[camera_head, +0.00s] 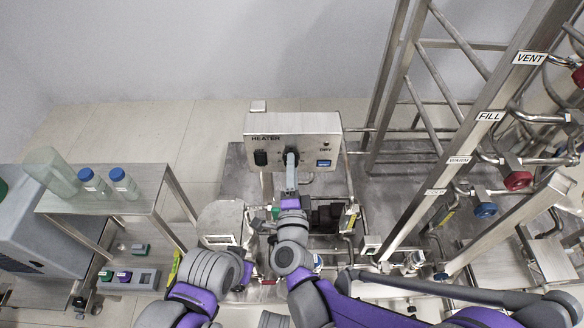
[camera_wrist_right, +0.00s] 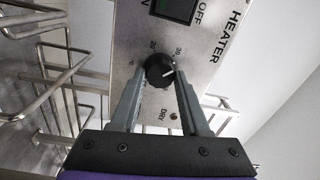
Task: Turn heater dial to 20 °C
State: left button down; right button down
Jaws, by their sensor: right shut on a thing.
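The heater panel (camera_head: 313,125) is a steel box labelled HEATER, with a black switch and a blue display. My right gripper (camera_head: 290,158) reaches up to its front and covers most of the dial in the head view. In the right wrist view the black round dial (camera_wrist_right: 159,71) sits between the two grey fingertips of my right gripper (camera_wrist_right: 158,84), which are closed on its sides. The dial's white pointer aims to the right in that view, away from the small printed numbers above it, which are hard to read. My left arm is low at left; its fingers are not clear.
A steel side table (camera_head: 120,200) with blue-capped bottles (camera_head: 124,184) stands at left. A pipe frame (camera_head: 440,170) with labelled valves, one with a red handwheel (camera_head: 517,180), fills the right. Clear floor (camera_head: 150,125) lies behind the table, left of the panel.

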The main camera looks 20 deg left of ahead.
jog(key=shift+r+n+g+y+p, duration=0.1)
jog(key=shift+n+g+y+p, duration=0.25)
jog(key=shift+n, duration=3.65)
jog(key=shift+r+n+g+y+p, duration=0.1)
jog(key=shift+n+y+p, duration=0.3)
jog(key=shift+n, duration=3.6)
jog(key=shift+c, duration=1.9)
grip_release()
jog(key=v, duration=1.1)
jog(key=shift+a, duration=0.2)
